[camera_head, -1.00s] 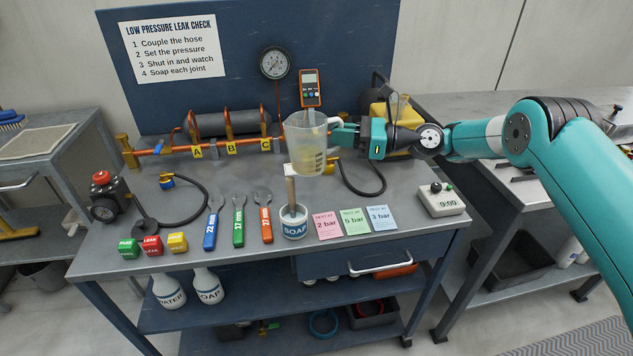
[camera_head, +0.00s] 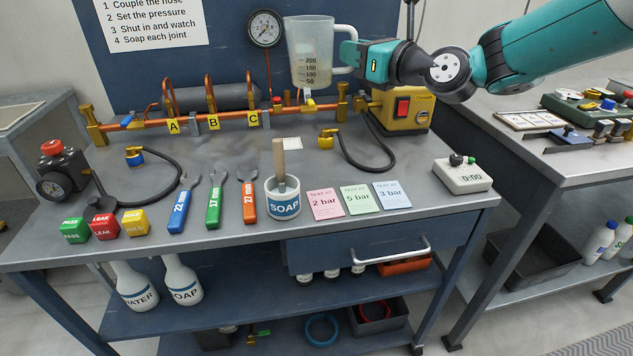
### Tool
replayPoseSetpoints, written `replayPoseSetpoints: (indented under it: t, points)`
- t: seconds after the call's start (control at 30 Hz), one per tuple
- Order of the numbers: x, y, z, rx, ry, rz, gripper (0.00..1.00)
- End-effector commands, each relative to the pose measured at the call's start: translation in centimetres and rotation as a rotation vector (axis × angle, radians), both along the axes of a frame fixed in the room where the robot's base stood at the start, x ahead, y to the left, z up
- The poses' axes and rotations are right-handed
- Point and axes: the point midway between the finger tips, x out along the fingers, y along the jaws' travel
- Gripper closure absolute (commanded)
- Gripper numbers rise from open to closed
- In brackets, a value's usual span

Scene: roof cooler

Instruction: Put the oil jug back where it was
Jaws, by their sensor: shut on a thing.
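The oil jug (camera_head: 308,45), a clear measuring jug with a spout and dark scale marks, hangs upright above the back of the blue bench (camera_head: 80,215). A little pale liquid seems to lie at its bottom. My gripper (camera_head: 348,54) comes from the right and is shut on the jug's handle. The jug hides part of the blue back board and stands in the picture just above the copper pipe line (camera_head: 230,118). Its height over the bench cannot be told exactly.
A yellow pump (camera_head: 402,108) stands behind.

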Motion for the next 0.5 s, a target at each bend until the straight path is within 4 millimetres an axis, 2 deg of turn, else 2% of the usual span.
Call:
replayPoseSetpoints:
  t: [0.17, 0.5]
  points:
    - [-0.2, -0.3, -2.5, 0.0, 0.004, -0.016, 1.0]
    - [-0.1, -0.3, -11.7, 0.0, 0.005, -0.015, 1.0]
